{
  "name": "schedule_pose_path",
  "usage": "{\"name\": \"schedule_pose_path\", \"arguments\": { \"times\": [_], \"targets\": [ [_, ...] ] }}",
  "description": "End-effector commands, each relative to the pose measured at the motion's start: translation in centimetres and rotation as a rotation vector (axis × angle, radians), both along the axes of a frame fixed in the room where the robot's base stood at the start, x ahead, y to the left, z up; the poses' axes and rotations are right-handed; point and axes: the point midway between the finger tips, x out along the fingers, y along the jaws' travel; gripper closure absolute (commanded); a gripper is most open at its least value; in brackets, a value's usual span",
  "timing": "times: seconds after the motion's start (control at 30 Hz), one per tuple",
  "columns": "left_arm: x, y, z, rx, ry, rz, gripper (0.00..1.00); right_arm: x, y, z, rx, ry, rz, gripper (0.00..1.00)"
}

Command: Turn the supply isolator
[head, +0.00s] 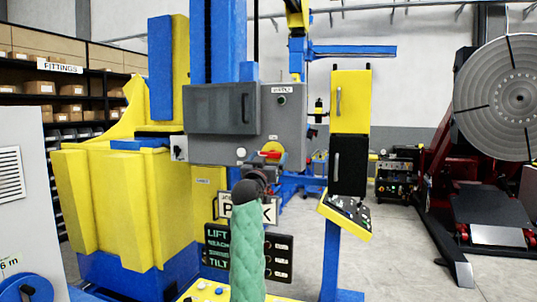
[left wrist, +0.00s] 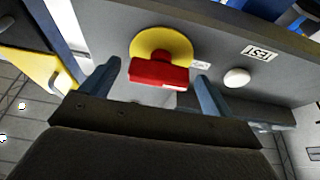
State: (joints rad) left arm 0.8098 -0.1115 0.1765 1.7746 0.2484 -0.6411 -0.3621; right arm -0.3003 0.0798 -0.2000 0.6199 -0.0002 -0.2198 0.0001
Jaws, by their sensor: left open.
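The supply isolator is a red handle (left wrist: 160,74) on a round yellow plate (left wrist: 152,43), fixed to the grey panel (left wrist: 225,60) in the left wrist view. In the head view the isolator (head: 272,149) shows on the right part of the grey electrical box (head: 285,112), just above my gripper. My left gripper (left wrist: 158,85) is open, with one blue-grey finger on each side of the red handle and gaps visible to both. I cannot tell how deep the fingers reach around it. In the head view my left gripper (head: 268,172) is small and partly hidden by my green-sleeved arm. My right gripper is not in view.
A white round button (left wrist: 236,78) sits right of the isolator. A dark grey box (head: 220,107) adjoins the panel on the left. A blue post with a yellow-and-black cabinet and control console (head: 345,215) stands to the right. Open floor lies beyond it.

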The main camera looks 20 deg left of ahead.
Motion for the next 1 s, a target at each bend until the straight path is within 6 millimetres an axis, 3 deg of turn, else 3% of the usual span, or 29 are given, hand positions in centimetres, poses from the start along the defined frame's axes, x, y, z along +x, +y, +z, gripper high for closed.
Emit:
{"name": "schedule_pose_path", "arguments": {
  "times": [0.33, 0.57, 1.0],
  "targets": [
    [0.3, 0.0, 0.1, 0.0, 0.0, 0.0, 0.13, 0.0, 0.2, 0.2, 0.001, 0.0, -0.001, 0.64],
    [0.3, 0.0, 0.1, 0.0, 0.0, 0.0, 0.57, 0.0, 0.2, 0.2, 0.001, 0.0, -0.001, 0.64],
    [0.2, 0.1, -0.1, 0.058, -0.003, 0.001, 0.57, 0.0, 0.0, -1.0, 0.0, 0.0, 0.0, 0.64]
  ]
}}
